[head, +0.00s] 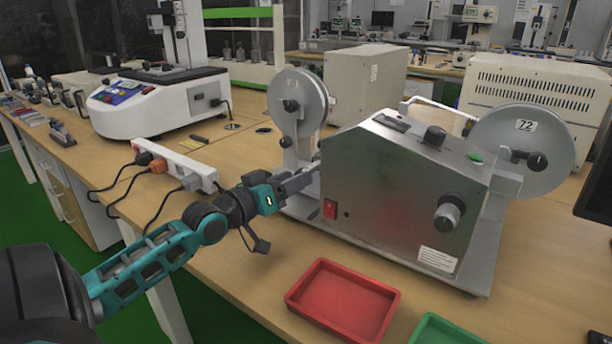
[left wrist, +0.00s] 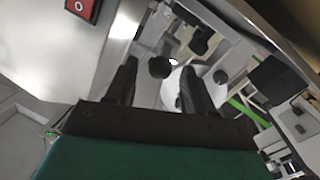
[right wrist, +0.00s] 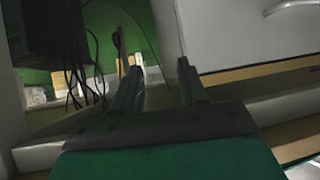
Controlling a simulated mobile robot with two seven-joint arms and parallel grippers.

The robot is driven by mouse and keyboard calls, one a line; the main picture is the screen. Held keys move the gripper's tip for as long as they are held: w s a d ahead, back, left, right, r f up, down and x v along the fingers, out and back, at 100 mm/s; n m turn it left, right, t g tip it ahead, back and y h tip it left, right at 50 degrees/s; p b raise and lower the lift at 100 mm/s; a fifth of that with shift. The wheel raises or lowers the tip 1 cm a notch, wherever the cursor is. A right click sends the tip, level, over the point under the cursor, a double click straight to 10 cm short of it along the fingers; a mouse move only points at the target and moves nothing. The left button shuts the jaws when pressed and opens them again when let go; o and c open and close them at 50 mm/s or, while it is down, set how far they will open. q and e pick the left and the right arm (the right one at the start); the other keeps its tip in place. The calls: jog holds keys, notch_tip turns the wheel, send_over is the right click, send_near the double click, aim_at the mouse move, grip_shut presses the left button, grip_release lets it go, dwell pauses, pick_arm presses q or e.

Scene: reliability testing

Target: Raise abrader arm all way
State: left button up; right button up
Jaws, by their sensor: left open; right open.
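The abrader (head: 385,190) is a brushed-steel box on a grey base in the head view, with a grey disc wheel at each side. The left wheel (head: 310,92) sits on an upright with black knobs; the right wheel (head: 500,135) is labelled 72. I cannot tell for certain which part is the abrader arm. My left gripper (head: 303,180) is open and empty by the box's left side, below the left wheel. In the left wrist view a black knob (left wrist: 160,67) shows between its fingers, apparently beyond them. My right gripper (right wrist: 160,72) is open and empty, outside the head view.
A red tray (head: 345,302) and a green tray (head: 445,332) lie in front of the abrader. A power strip (head: 175,165) with cables lies left of my left gripper. Beige boxes (head: 365,80) stand behind. A white cabinet (right wrist: 235,35) is near my right gripper.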

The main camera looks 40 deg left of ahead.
pick_arm(q)
jog(key=shift+w+d+b, duration=0.1)
jog(key=shift+w+b, duration=0.2)
jog(key=shift+w, duration=2.05)
grip_shut()
